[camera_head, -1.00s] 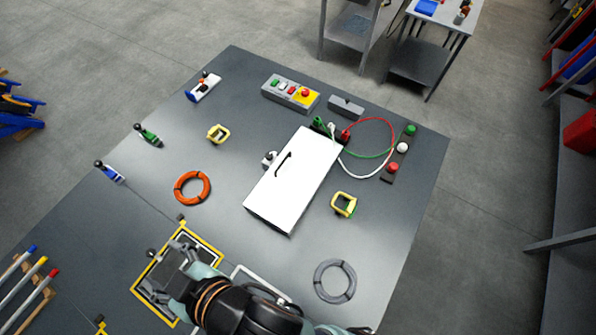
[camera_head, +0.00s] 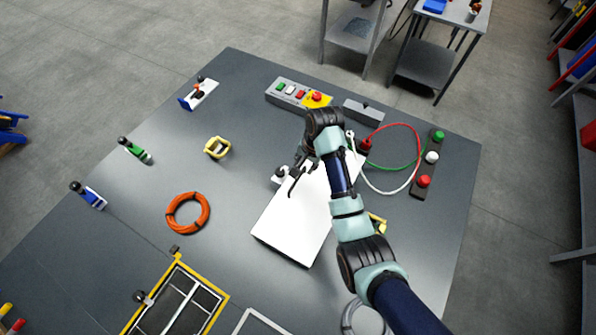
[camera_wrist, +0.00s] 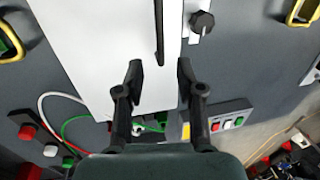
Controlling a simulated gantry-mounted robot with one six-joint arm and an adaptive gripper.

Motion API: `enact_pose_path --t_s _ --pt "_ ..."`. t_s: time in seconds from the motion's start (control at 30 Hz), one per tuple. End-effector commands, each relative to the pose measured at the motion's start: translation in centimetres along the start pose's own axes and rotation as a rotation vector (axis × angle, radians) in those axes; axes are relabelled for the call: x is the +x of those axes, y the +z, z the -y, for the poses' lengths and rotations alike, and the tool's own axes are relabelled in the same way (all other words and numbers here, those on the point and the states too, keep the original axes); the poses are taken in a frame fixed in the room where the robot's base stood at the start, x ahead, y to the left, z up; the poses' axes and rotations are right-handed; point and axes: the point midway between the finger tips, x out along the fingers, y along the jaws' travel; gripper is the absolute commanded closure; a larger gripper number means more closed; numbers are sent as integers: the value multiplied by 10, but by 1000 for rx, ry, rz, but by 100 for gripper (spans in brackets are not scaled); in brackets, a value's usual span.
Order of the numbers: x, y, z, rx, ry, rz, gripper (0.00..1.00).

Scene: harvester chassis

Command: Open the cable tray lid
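The white cable tray lid (camera_head: 292,222) lies flat and looks closed on its box in the head view, partly covered by my arm. It also fills the upper middle of the wrist view (camera_wrist: 100,45). Its long black handle (camera_wrist: 159,32) runs down from the top edge of the wrist view. A black-knobbed latch (camera_wrist: 203,22) sits beside the lid's edge; it also shows in the head view (camera_head: 281,173). My gripper (camera_wrist: 160,72) is open and empty, its fingertips apart on either side of the handle's near end. Height above the handle is hard to tell.
A button box (camera_head: 299,93) and a grey block (camera_head: 363,111) stand behind the tray. Red, green and white cables run to a strip of connectors (camera_head: 428,165) at right. A yellow clip (camera_head: 377,223) is partly hidden by my arm. An orange cable ring (camera_head: 188,212) lies left.

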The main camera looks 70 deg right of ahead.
Motion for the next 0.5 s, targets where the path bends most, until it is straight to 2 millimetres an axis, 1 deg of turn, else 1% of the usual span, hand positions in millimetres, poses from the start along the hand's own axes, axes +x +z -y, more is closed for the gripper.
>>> enact_pose_path --t_s 0.2,0.3,0.4,0.5 --pt "42 1 -1 -3 2 2 63" --pt "58 1 0 -4 1 0 63" --pt "67 1 0 -5 0 -1 63" --pt "70 1 0 -5 0 -1 63"
